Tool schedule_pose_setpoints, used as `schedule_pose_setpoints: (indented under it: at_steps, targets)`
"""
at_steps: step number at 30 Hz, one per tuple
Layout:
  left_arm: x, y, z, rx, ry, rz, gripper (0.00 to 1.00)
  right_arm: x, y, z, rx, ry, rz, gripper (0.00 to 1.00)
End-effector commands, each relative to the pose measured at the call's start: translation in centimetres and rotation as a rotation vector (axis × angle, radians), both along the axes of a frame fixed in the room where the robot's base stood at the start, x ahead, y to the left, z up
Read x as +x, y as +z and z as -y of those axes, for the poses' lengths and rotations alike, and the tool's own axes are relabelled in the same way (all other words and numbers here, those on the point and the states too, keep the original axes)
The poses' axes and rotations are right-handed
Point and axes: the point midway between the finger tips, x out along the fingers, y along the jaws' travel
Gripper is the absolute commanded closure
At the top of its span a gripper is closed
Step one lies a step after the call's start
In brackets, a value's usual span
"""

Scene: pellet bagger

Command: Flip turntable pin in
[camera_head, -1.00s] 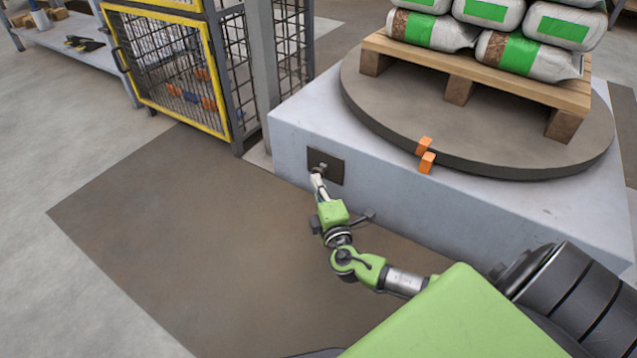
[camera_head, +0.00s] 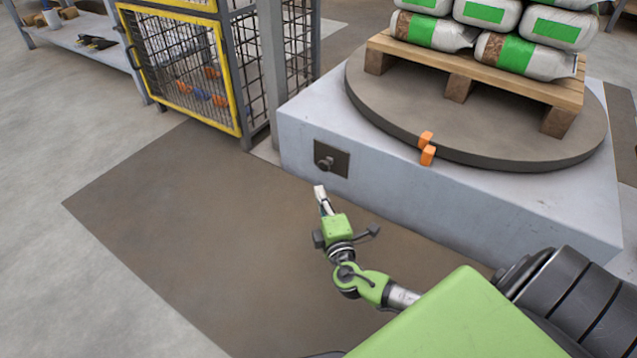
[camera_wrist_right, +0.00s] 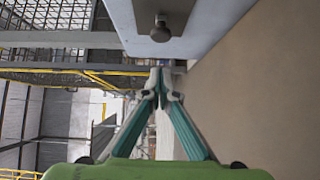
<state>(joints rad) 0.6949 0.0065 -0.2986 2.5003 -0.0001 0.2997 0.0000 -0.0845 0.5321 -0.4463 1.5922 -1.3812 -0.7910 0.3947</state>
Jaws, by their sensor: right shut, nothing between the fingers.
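The turntable pin (camera_head: 326,163) is a dark round knob on a dark plate (camera_head: 340,160) on the front face of the grey turntable base. The knob also shows in the right wrist view (camera_wrist_right: 160,30), standing out from its plate. My right gripper (camera_head: 319,188) is in front of the base, a little below the knob and apart from it. Its fingers (camera_wrist_right: 160,72) meet at the tips with nothing between them. My left gripper is not in view.
The round turntable (camera_head: 400,128) carries a wooden pallet (camera_head: 490,75) stacked with bags. A yellow-framed mesh cage (camera_head: 185,75) stands to the left. The brown floor area (camera_head: 200,220) in front is clear.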

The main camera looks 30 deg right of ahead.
Motion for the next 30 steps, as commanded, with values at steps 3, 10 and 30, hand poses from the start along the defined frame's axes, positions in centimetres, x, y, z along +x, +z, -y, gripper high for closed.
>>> schedule_pose_setpoints:
  at_steps: [3, 10, 30]
  targets:
    - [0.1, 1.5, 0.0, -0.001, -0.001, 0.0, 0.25, -2.1, 0.3, -0.8, 0.002, 0.002, -0.005, 1.0]
    - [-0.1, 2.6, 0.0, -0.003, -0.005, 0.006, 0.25, -4.8, 0.2, -1.9, 0.002, 0.001, -0.002, 1.0]
    - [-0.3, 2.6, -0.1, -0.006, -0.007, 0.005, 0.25, -5.3, 0.1, -2.1, 0.002, 0.002, 0.0, 1.0]
